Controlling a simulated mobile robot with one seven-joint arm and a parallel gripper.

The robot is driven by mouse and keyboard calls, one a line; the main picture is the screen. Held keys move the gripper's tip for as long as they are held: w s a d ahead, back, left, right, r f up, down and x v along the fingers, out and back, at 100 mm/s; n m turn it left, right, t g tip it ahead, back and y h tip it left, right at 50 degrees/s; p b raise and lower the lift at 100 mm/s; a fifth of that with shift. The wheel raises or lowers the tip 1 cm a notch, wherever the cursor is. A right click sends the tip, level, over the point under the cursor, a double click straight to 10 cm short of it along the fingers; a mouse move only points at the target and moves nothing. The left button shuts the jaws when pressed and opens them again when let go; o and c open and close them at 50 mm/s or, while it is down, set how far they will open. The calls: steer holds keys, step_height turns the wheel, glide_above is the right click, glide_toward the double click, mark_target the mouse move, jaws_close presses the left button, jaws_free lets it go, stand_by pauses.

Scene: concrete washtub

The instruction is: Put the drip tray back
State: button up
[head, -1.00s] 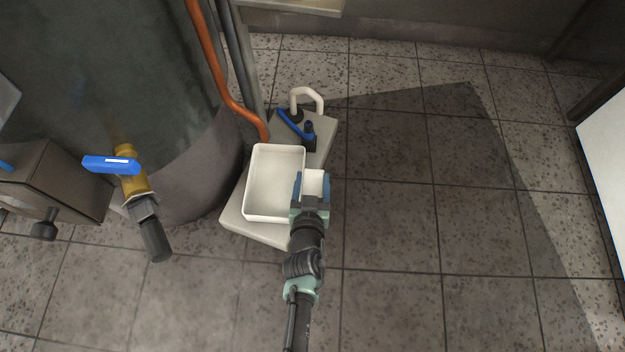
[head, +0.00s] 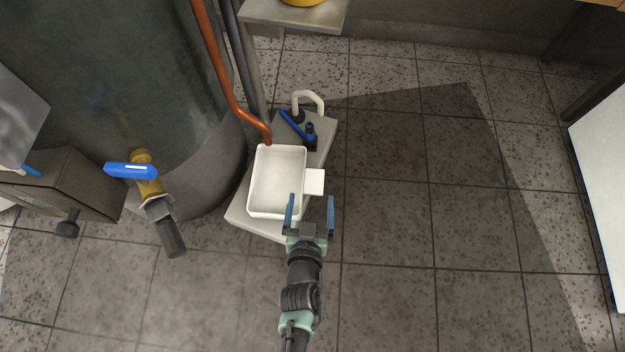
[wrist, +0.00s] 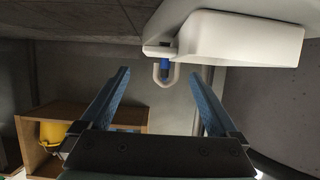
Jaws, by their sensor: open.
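The drip tray (head: 278,183) is a white open rectangular tray with a flat white tab handle (head: 315,181) on its right side. It rests on a pale slab (head: 240,212) beside the grey tank, and it looks empty. My gripper (head: 311,205) is open at the tray's near right corner, just below the handle in the head view, with nothing between its blue fingers. In the wrist view the tray (wrist: 245,40) shows beyond and above the open fingers (wrist: 165,90), apart from them.
The tank (head: 120,60) with a brass valve (head: 150,180) is at left. Floor to the right is clear.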

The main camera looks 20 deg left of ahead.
steer(key=shift+p+v, duration=0.85)
steer(key=shift+v, duration=1.2)
steer(key=w+d+r+m+t+h, duration=0.1)
steer(key=w+d+r+t, duration=0.1)
steer(key=w+r, duration=0.75)
steer(key=w+d+r+m+t+h, duration=0.1)
steer(key=w+r+t, duration=0.25)
steer(key=r, duration=1.15)
steer(key=w+d+r+t+h, duration=0.1)
steer(key=w+d+r+t, duration=0.1)
steer(key=w+r, duration=0.75)
steer(key=s+d+r+m+t, duration=0.1)
steer(key=s+r, duration=0.1)
steer(key=r, duration=0.7)
steer(key=s+d+r+t, duration=0.1)
steer(key=s+r, duration=0.1)
steer(key=r, duration=0.6)
steer(key=s+d+r+t, duration=0.1)
steer(key=s+r+t, duration=0.1)
steer(key=s+r, duration=0.5)
steer(key=s+d+r+t, duration=0.1)
steer(key=s+r+t, duration=0.2)
steer(key=s+r, duration=0.5)
step_height(320, 180, up, 10)
steer(key=shift+d+r+h, duration=0.15)
steer(key=shift+d+h, duration=0.1)
steer(key=shift+h, duration=0.15)
